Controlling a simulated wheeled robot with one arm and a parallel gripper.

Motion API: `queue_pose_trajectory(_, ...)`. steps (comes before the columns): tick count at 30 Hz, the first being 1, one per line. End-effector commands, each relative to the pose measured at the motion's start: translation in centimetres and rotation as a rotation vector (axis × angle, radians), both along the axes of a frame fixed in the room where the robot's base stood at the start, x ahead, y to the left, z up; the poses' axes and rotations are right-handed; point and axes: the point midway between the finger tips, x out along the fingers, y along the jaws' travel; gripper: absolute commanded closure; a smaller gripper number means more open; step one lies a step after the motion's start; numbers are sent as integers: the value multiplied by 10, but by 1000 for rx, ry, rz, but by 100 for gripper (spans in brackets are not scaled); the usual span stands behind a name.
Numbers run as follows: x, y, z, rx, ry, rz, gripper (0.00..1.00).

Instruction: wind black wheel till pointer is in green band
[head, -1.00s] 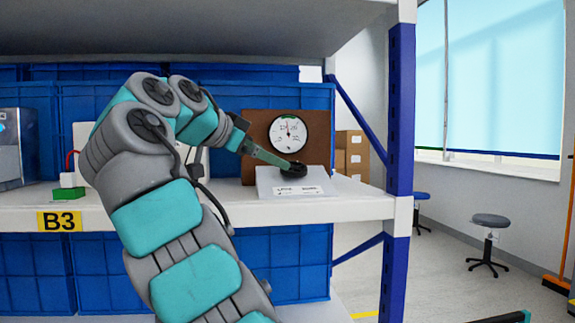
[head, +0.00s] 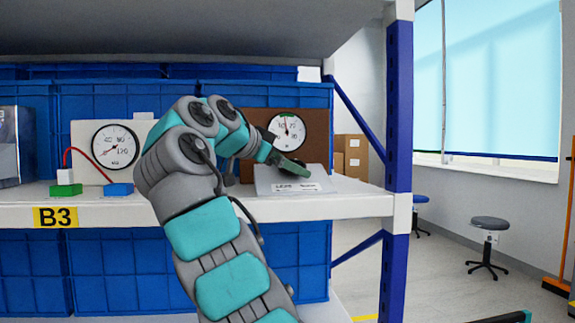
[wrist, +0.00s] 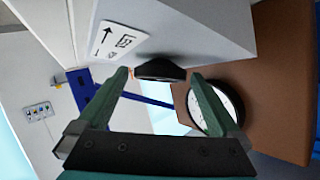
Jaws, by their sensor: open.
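The round white gauge (head: 287,131) is on a brown panel (head: 315,128) on the shelf. A small green band shows at its top. Its thin pointer stands near upright, but I cannot tell whether it lies in the band. The grey-white box (head: 310,177) stands in front of it. The black wheel (wrist: 160,70) on that box shows in the wrist view and is hidden by my gripper (head: 290,165) in the head view. My gripper is open, with one fingertip on each side of the wheel; I cannot tell if they touch it. The gauge face (wrist: 222,102) is partly behind a finger.
A second gauge (head: 115,146) on a white panel stands to the left, with a green block (head: 66,190) and a blue block (head: 118,190) before it. A blue shelf post (head: 399,110) is at the right. Blue bins (head: 90,110) fill the back.

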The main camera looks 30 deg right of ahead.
Motion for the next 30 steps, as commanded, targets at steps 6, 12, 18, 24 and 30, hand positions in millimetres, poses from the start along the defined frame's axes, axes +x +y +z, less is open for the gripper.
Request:
queue_pose_trajectory(6, 0, 0, 0, 0, 0, 0, 19)
queue_pose_trajectory(12, 0, 0, 0, 0, 1, 0, 42)
queue_pose_trajectory(18, 0, 0, 0, 0, 1, 0, 64)
queue_pose_trajectory(24, 0, 0, -1, -1, 1, 2, 77)
queue_pose_trajectory(30, -1, 0, -4, -10, 3, 29, 77)
